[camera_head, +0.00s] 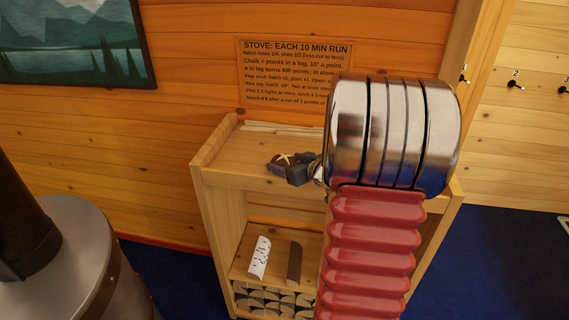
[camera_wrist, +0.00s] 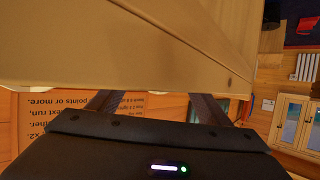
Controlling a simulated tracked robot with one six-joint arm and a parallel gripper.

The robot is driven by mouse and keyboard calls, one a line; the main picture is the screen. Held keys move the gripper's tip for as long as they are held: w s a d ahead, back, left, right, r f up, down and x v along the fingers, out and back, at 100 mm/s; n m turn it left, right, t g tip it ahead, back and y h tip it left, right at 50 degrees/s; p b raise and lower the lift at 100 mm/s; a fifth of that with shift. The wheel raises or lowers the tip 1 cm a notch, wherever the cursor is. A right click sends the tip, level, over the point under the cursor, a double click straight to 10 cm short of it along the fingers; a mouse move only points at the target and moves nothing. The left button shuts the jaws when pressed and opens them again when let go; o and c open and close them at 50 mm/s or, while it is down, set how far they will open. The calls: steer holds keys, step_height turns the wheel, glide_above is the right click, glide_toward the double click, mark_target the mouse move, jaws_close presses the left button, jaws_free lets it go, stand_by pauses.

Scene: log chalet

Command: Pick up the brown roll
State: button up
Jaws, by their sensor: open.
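A dark brown, narrow, rounded piece (camera_head: 294,263), which looks like the brown roll, stands or leans in the open compartment of the wooden shelf unit (camera_head: 213,208). It is just right of a white, dark-flecked piece (camera_head: 260,257) of similar shape, with a gap between them. My gripper (camera_head: 288,160) is above the unit's top board, higher than the brown roll and apart from it. Its jaws are open, and I see nothing clearly held. In the wrist view the two fingers (camera_wrist: 153,103) are spread in front of a pale wooden surface, and the brown roll does not show.
Several cut log ends (camera_head: 275,300) fill the space below the compartment. My red and chrome arm covers the unit's right part. A metal stove (camera_head: 75,260) stands at the left. A printed sign (camera_head: 293,75) hangs behind; hooks (camera_head: 515,85) are on the right wall.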

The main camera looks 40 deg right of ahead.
mark_target(287, 161)
steer(key=shift+w+f, duration=0.1)
steer(key=shift+w, duration=0.15)
steer(key=shift+c, duration=0.4)
steer(key=c, duration=0.7)
step_height(287, 161, up, 10)
steer(key=shift+r, duration=0.1)
stand_by(0.4)
stand_by(0.4)
